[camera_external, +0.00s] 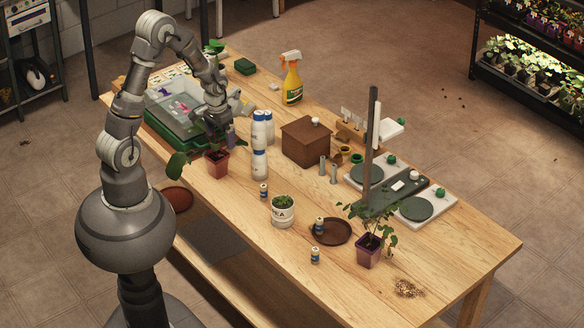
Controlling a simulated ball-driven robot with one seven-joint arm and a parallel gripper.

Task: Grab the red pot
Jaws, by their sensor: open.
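The red pot (216,164) stands upright on the wooden table, left of the white bottles, with a leafy seedling in it. One large leaf hangs out to its left. My gripper (216,135) points down just above the pot, among the plant's leaves. It is open. The fingertips are small and partly hidden by leaves, and I cannot tell whether they touch the plant.
White bottles (259,165) stand close to the right of the pot. A green tray (172,137) lies behind it. A brown box (306,142), a white planter (283,212) and a purple pot (369,251) stand farther right. The table's front left edge is near.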

